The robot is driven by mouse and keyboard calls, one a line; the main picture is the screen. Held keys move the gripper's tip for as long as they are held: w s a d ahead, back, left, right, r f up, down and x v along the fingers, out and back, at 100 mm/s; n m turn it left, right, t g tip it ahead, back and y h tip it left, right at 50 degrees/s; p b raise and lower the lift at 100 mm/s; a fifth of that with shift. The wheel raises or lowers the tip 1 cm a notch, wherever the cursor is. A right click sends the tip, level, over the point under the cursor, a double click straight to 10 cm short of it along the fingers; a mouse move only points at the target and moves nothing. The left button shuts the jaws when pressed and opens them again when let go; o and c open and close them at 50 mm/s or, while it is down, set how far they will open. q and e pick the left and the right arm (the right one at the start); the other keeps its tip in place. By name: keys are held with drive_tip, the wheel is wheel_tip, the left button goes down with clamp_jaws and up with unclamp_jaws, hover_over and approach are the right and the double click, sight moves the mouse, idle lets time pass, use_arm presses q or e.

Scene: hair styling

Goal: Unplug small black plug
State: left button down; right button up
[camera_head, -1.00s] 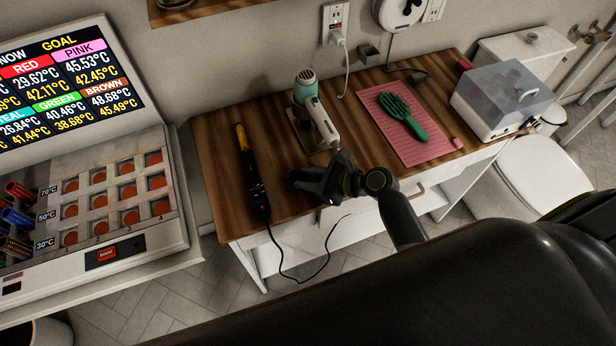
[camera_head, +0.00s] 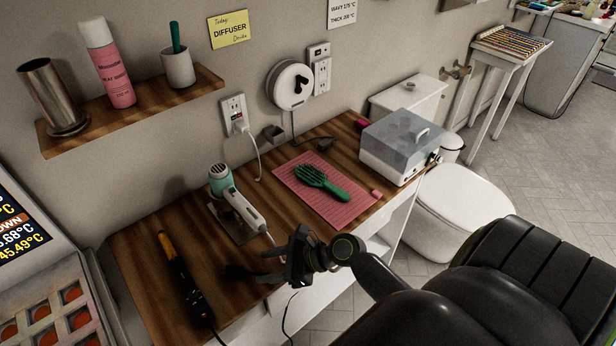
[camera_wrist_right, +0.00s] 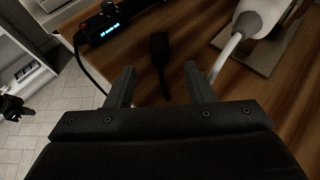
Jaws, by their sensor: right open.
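My right gripper (camera_head: 266,266) is open and empty, low over the front of the wooden table. In the right wrist view its two fingers (camera_wrist_right: 160,88) stand apart. Ahead of them a small black plug-like piece (camera_wrist_right: 159,46) with a short black tail lies on the wood. It also shows as a dark shape (camera_head: 238,272) just left of the fingers in the head view. I cannot tell whether it is joined to anything. A dark shape (camera_wrist_right: 12,107) at the wrist view's left edge may be my left gripper; its jaws are unclear.
A black and orange styling iron (camera_head: 181,275) lies at left. A teal and white hair dryer (camera_head: 235,200) sits behind my gripper. A white plug (camera_head: 240,126) is in the wall outlet. A green brush (camera_head: 321,183) lies on a pink mat (camera_head: 345,211). A black chair (camera_head: 500,285) stands at right.

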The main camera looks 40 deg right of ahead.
drive_tip(key=v, duration=1)
drive_tip(key=shift+b, duration=0.3)
drive_tip(key=shift+s+r, duration=0.1)
drive_tip(key=shift+s, duration=0.05)
